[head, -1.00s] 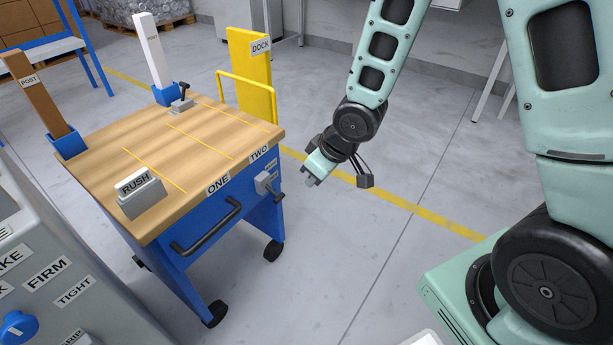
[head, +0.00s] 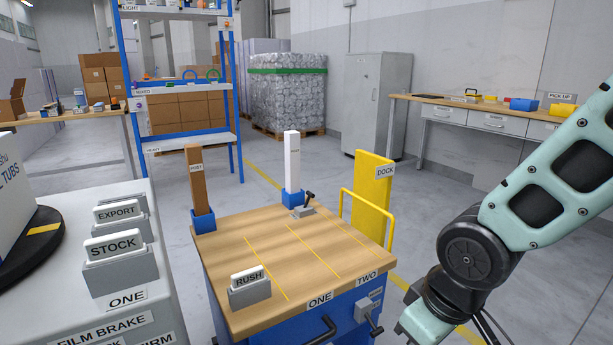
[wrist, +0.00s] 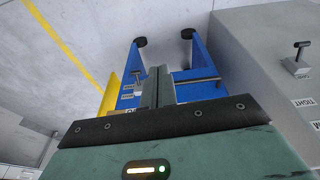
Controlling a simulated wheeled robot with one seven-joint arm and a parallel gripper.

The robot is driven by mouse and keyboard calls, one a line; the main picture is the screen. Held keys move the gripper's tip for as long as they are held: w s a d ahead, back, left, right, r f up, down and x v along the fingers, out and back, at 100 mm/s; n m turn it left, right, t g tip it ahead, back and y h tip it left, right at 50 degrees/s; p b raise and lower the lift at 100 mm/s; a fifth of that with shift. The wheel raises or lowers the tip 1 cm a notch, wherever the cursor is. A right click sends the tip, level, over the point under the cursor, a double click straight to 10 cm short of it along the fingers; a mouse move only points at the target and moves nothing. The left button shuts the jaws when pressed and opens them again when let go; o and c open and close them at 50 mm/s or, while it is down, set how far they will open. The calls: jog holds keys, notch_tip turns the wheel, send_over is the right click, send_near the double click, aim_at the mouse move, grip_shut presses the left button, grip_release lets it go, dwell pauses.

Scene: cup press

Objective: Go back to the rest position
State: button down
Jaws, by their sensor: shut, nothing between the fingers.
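My gripper (wrist: 158,86) is shut and empty, its two fingers together in the middle of the wrist view. In the head view, my arm comes in from the right and bends down at a dark joint. The mint gripper body shows at the bottom edge there, in front of and to the right of the wooden-topped cart (head: 310,262). The fingertips are cut off in that view. Beyond the fingers, the wrist view shows the cart's blue frame (wrist: 203,65) and dark casters.
A grey machine with STOCK (head: 118,270) and EXPORT (head: 122,224) blocks stands left. The cart carries a RUSH block (head: 249,289), a brown post (head: 196,181) and a white post (head: 292,161). A yellow DOCK panel (head: 371,192) stands behind it. Open floor lies beyond.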

jog(key=s+a+r+n+g, duration=0.1)
jog(key=s+r, duration=0.2)
jog(key=s, duration=0.3)
jog(key=s+a+r+g, duration=0.1)
jog(key=s+a+r, duration=0.1)
jog(key=s, duration=0.4)
notch_tip(320, 180, up, 26)
jog(key=p, duration=2.6)
jog(key=shift+w+d, duration=0.25)
